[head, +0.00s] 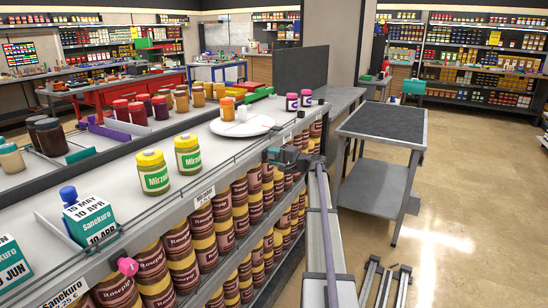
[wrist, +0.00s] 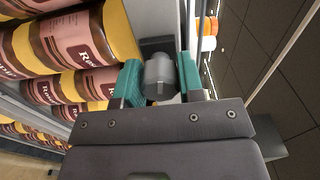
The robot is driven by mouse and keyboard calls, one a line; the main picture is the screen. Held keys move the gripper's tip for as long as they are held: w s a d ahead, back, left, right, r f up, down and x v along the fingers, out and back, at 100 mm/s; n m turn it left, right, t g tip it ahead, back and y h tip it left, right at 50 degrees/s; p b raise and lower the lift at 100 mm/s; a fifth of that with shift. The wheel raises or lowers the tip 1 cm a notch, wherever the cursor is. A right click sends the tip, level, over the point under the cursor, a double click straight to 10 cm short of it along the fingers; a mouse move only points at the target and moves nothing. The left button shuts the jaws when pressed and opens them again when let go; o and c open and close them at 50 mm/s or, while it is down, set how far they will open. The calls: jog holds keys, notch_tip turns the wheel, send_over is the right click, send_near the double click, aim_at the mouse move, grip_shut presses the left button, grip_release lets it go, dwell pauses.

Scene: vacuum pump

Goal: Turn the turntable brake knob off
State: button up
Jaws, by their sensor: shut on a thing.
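The turntable is a white round plate (head: 242,124) on the shelf top, with a jar with an orange lid and a small white piece on it. The brake knob (wrist: 159,75) is a grey cylinder in the wrist view, on a dark mount at the shelf's front edge. My gripper (wrist: 160,84) has its two teal fingers on either side of the knob and is shut on it. In the head view my gripper (head: 277,155) is at the shelf edge just below and right of the turntable. There the knob is hard to make out.
Two Mirzeni jars (head: 188,154) stand left of the turntable, and two purple-lidded jars (head: 298,101) behind it. Brown and yellow cans (wrist: 95,40) fill the shelf below, close beside my gripper. A grey cart (head: 383,124) stands to the right, with open floor beyond.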

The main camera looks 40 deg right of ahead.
jog(key=shift+n, duration=0.8)
jog(key=o, duration=0.9)
jog(key=v, duration=1.1)
